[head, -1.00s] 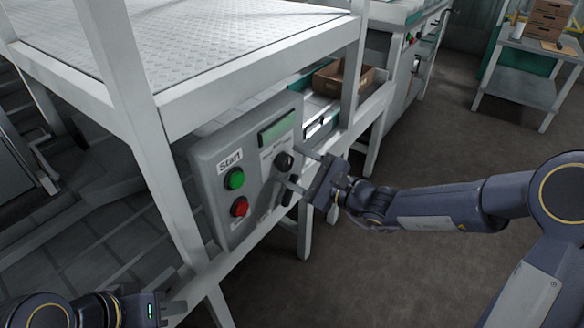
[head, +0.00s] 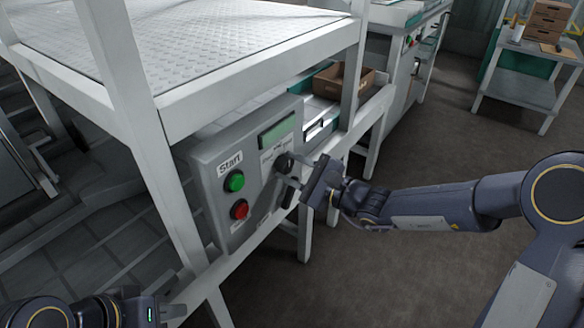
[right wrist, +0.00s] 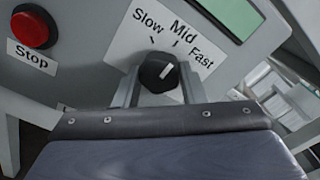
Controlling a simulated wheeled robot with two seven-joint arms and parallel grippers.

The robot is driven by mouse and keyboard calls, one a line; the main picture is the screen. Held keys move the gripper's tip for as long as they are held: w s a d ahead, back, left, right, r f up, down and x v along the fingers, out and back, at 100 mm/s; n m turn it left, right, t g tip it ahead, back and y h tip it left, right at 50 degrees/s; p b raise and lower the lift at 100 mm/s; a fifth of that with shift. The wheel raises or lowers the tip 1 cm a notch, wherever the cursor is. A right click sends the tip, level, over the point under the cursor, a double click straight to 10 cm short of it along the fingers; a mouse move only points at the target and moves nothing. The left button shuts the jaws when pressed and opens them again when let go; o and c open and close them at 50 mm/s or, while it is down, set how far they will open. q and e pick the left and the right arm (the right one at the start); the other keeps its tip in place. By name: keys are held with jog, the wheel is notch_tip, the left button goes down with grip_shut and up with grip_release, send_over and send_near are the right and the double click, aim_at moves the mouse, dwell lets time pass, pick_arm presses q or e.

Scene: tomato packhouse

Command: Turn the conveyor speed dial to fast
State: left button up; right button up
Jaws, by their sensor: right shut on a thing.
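The black speed dial (right wrist: 158,72) is on the grey control panel (head: 208,157), under Slow, Mid and Fast labels. Its white mark points up and right in the right wrist view, near the Mid tick; I cannot tell exactly how far towards Fast. My right gripper (right wrist: 157,90) has one finger on each side of the dial and is shut on it. In the head view, the dial (head: 284,161) is partly covered by my right gripper (head: 297,170). My left gripper (head: 176,304) is at the bottom left, away from the panel; its finger gap is unclear.
The green Start button (head: 234,181) and red Stop button (head: 239,209) are left of the dial. A green display (head: 276,131) sits above it. A white frame post (head: 165,170) stands left of the panel. A cardboard box (head: 343,81) lies behind.

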jog(key=m+p, duration=0.2)
jog(key=m, duration=0.2)
jog(key=shift+m, duration=0.4)
jog(key=m+p, duration=0.3)
jog(key=m, duration=0.1)
jog(key=shift+m, duration=0.4)
jog(key=o, duration=1)
jog(key=shift+s+d, duration=0.1)
jog(key=p+v, duration=0.1)
jog(key=v, duration=0.6)
jog(key=shift+s+d, duration=0.2)
jog(key=shift+s, duration=0.05)
